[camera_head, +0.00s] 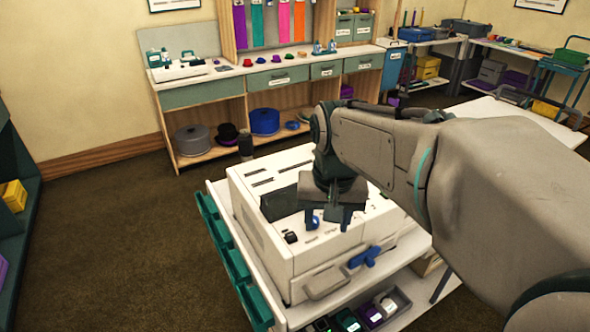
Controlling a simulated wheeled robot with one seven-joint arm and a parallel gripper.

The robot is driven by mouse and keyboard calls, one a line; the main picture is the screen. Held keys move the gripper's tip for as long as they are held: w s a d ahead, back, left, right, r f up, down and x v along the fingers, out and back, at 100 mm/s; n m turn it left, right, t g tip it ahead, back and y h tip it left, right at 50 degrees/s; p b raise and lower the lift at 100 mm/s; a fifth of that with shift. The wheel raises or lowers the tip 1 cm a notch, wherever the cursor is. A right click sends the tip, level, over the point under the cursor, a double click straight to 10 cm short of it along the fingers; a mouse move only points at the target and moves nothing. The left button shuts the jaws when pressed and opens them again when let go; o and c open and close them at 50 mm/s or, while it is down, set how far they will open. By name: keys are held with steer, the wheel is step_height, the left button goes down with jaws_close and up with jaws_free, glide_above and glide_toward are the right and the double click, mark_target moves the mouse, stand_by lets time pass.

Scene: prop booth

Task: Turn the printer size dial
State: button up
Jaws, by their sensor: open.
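The printer (262,222) is a white box on a white cart in the middle of the head view. Its top panel has dark slots, a dark screen partly behind my gripper, a small black knob (291,237) and a blue ring-shaped dial (313,223). The small labels beside them are too small to read, so I cannot tell which is the size dial. A blue lever (365,257) sits on the front edge. My gripper (331,217) is open, pointing down over the panel, close to the blue dial. Whether it touches the dial cannot be told. My arm hides the panel's right part.
The cart has teal bins (225,250) along its left side and a dark tray (398,300) of small items below the printer. A workbench (235,91) with shelves stands against the back wall. The carpet at left is clear.

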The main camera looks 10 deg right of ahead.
steer(key=w+r+m+g+p, duration=0.1)
steer(key=w+r+m+p, duration=0.25)
steer(key=w+r, duration=0.4)
steer(key=shift+n, duration=0.45)
steer(key=f, duration=0.8)
steer(key=f+p, duration=0.1)
steer(key=f, duration=0.3)
steer(key=shift+s+a+f, duration=0.3)
steer(key=shift+f, duration=0.05)
steer(key=c, duration=1)
